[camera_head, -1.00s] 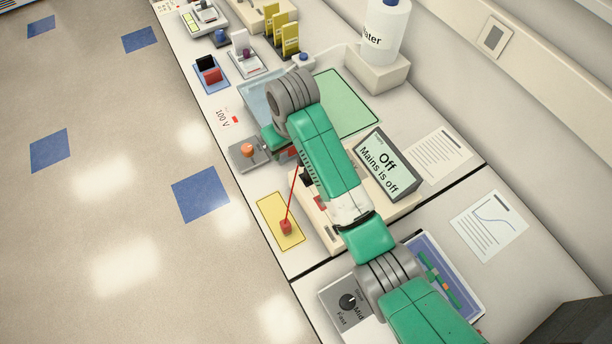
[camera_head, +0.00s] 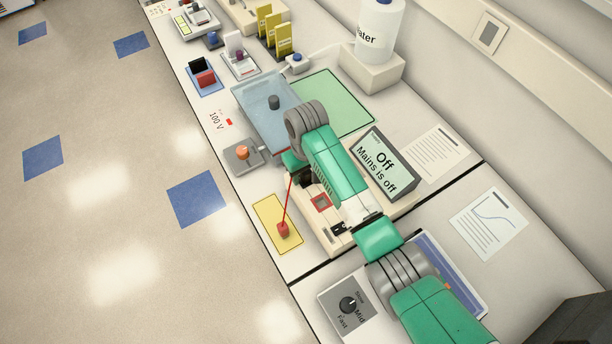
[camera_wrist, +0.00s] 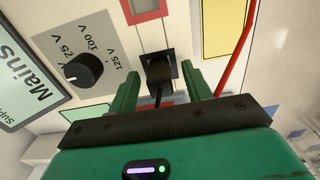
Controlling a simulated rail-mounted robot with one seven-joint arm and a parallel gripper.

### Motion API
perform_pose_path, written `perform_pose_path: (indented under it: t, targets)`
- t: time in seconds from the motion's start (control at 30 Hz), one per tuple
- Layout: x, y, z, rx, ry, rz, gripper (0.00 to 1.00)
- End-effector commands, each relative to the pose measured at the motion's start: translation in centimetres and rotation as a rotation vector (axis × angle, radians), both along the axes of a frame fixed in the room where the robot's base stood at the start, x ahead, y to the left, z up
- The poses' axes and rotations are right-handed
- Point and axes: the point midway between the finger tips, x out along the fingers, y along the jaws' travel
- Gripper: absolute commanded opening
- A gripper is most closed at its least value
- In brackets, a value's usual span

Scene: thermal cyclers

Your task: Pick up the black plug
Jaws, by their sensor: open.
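The black plug (camera_wrist: 157,68) shows in the wrist view as a dark block between my fingertips. A black cord or stem runs from it towards my palm. My gripper (camera_wrist: 161,75) is open, with one green finger on each side of the plug; I cannot tell whether either touches it. In the head view a black part (camera_head: 305,178) shows beside my gripper at the mains supply (camera_head: 345,238), partly covered by my arm. A red lead (camera_head: 288,203) runs from there to a red plug (camera_head: 283,230) on the yellow mat (camera_head: 268,210).
The wrist view shows the voltage dial (camera_wrist: 83,70) and a red-framed square (camera_wrist: 145,9) near the plug. The display (camera_head: 383,164) reads "Mains is off". A grey box with an orange knob (camera_head: 243,152) and a blue tray (camera_head: 252,88) lie near my arm.

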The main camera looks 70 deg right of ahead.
Motion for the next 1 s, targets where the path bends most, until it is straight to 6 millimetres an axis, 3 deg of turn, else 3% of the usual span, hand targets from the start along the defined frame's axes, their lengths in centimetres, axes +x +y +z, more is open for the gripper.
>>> perform_pose_path:
  t: [0.17,0.43,0.73,1.0]
  targets:
    - [0.0,0.0,0.0,0.000,0.000,0.000,0.49]
    - [0.0,0.0,0.0,0.000,0.000,0.000,0.01]
    - [0.1,-0.1,0.8,-0.002,-0.002,0.000,0.01]
    - [0.1,-0.1,7.0,-0.002,-0.003,0.000,0.01]
